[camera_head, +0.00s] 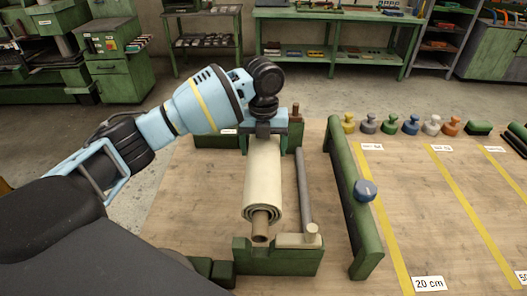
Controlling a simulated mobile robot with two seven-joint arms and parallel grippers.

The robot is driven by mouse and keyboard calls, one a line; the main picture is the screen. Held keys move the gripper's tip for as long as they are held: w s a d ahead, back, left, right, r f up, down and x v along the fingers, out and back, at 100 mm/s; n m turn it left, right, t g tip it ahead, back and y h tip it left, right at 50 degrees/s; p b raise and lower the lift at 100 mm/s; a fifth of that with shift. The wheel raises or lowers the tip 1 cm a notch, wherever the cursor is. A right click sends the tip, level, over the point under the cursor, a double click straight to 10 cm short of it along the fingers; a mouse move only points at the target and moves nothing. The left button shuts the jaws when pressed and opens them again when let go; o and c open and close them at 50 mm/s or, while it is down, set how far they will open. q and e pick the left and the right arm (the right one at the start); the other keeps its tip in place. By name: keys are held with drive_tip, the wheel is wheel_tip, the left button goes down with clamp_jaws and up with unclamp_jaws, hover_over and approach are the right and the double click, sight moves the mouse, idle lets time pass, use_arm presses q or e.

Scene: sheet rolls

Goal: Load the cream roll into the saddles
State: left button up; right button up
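The cream roll (263,175) lies lengthwise, pointing away from me, with its brown core (261,222) sticking out at the near end. That core end is at the notch of the near green saddle block (275,262); I cannot tell if it rests fully in it. The far saddle block (215,141) is green and partly hidden by my arm. My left gripper (263,130) points down at the roll's far end. Its fingertips and the far core end are hidden, so its grip is unclear. My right gripper is out of view.
A grey rod (305,190) runs beside the roll, with a cream block (297,240) at its near end. Several coloured knobs (390,124) line the back. The striped table (430,230) at right is mostly clear.

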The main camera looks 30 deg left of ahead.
use_arm(q)
drive_tip(key=shift+w+f, duration=0.15)
drive_tip(key=shift+f, duration=3.2)
drive_tip(key=shift+f, duration=0.65)
drive_tip(key=o, duration=2)
drive_tip(key=shift+s+f, duration=0.2)
wheel_tip(320, 180, up, 13)
drive_tip(key=shift+r, duration=0.1)
